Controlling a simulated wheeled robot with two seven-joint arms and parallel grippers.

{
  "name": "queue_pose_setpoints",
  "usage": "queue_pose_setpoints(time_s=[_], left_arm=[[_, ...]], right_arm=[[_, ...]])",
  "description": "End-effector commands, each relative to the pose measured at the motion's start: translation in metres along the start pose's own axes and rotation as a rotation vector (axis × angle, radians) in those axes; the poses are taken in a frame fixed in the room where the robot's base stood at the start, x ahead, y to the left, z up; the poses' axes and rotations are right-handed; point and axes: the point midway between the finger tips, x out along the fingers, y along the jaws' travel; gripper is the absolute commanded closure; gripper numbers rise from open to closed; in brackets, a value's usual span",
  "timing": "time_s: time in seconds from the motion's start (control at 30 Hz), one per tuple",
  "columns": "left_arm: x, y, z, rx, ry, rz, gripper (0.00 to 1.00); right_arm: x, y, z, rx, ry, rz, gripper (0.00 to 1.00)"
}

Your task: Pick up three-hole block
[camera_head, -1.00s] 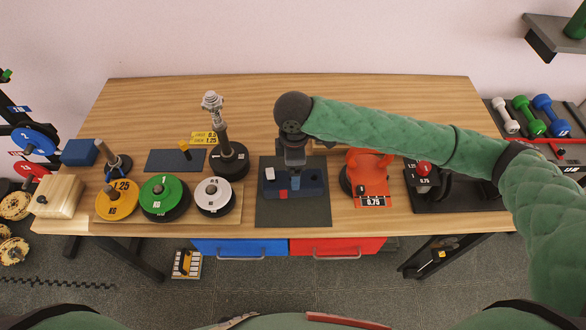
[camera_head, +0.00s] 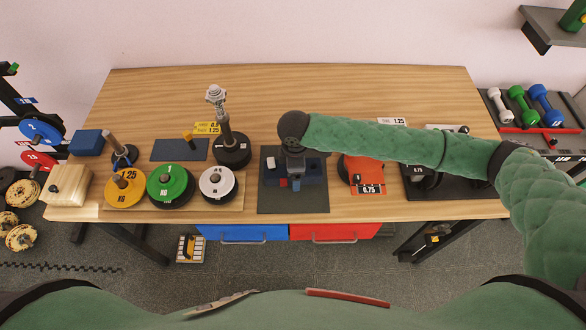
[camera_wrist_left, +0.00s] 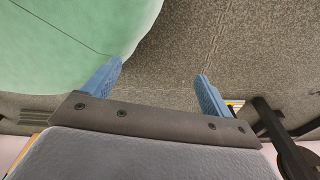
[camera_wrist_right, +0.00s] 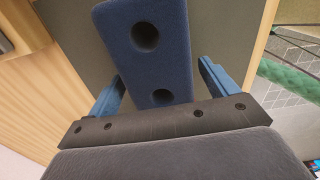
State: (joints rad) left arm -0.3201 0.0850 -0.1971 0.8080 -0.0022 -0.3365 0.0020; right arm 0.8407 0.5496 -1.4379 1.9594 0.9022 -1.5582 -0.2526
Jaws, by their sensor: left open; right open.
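The three-hole block (camera_wrist_right: 146,55) is dark blue. In the right wrist view two round holes show, and its near end runs down between my right gripper's fingers; a third hole is hidden. In the head view the block (camera_head: 313,170) lies on a dark grey mat (camera_head: 294,203), partly covered by my right arm. My right gripper (camera_wrist_right: 162,74) is open, its blue fingers on either side of the block, with a gap visible at the right finger. My left gripper (camera_wrist_left: 160,70) is open and empty over the grey floor, and is out of the head view.
White (camera_head: 216,184), green (camera_head: 170,187) and yellow (camera_head: 124,188) weight plates lie left of the mat. A dark post (camera_head: 224,130) stands behind them. An orange item (camera_head: 364,173) sits close on the right. The back of the wooden table (camera_head: 300,85) is clear.

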Motion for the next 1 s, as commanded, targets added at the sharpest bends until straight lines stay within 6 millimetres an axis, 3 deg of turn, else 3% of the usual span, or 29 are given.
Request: queue_pose_setpoints(time_s=[0.2,0.47,0.87,1.0], left_arm=[[0.000,0.000,0.000,0.000,0.000,0.000,0.15],[0.000,0.001,0.001,-0.001,0.000,0.001,0.15],[0.005,0.002,0.000,-0.001,-0.007,0.002,0.15],[0.006,0.001,-0.016,-0.001,0.008,0.000,0.15]], right_arm=[[0.000,0.000,0.000,0.000,0.000,0.000,0.17],[0.000,0.000,0.000,0.000,0.000,0.000,0.68],[-0.006,0.001,0.000,0.000,0.001,0.003,0.69],[-0.017,0.001,0.000,0.000,0.002,0.002,0.69]])
